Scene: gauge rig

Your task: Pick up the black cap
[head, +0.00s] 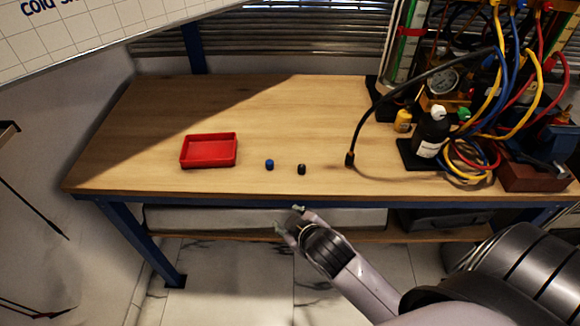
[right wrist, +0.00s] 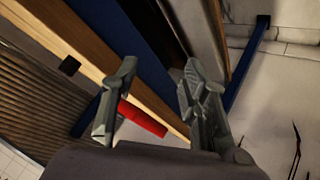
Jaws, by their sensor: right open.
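The black cap (head: 301,169) stands on the wooden table near its front edge, just right of a blue cap (head: 269,164). My right gripper (head: 289,218) is open and empty in front of the table edge, apart from the cap and nearer to me. In the right wrist view its two fingers (right wrist: 158,100) are spread with nothing between them in their grasp. A small dark block (right wrist: 69,65) on the wood there looks like the black cap. My left gripper is out of view.
A red tray (head: 208,151) sits left of the caps. A black cable (head: 361,124) ends upright on the table to their right. Farther right stand a black bottle (head: 431,132), a gauge (head: 441,81) and coloured hoses. The table's back middle is clear.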

